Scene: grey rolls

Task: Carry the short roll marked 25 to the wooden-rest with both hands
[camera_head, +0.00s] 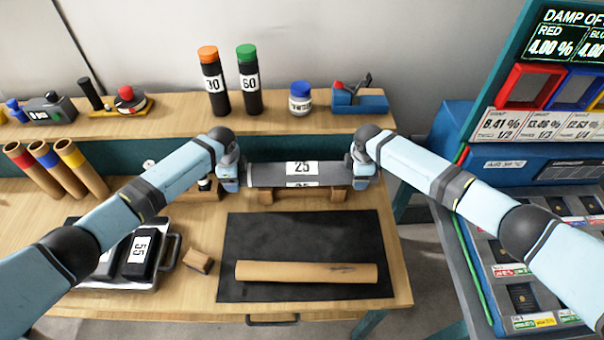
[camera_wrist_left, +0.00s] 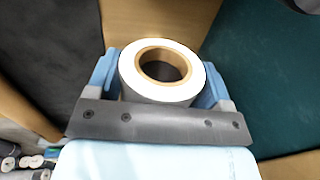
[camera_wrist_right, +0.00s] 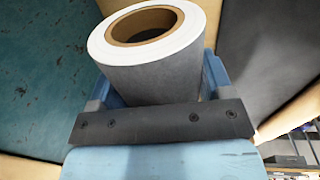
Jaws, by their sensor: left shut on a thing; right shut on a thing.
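The short grey roll marked 25 (camera_head: 300,173) lies level across the back of the table in the head view. My left gripper (camera_head: 241,174) is shut on its left end, and my right gripper (camera_head: 354,171) is shut on its right end. Each wrist view shows a white end face with a cardboard core between the jaws, in the left one (camera_wrist_left: 162,97) and the right one (camera_wrist_right: 150,58). The wooden rest (camera_head: 337,194) shows as two blocks directly below the roll. I cannot tell whether the roll touches it.
A black mat (camera_head: 280,235) with a long cardboard tube (camera_head: 306,272) covers the table front. A tray (camera_head: 120,284) with black rolls and a small wooden block (camera_head: 198,262) are left. Black rolls 30 (camera_head: 214,95) and 60 (camera_head: 250,95) stand on the shelf. A blue machine (camera_head: 500,155) is right.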

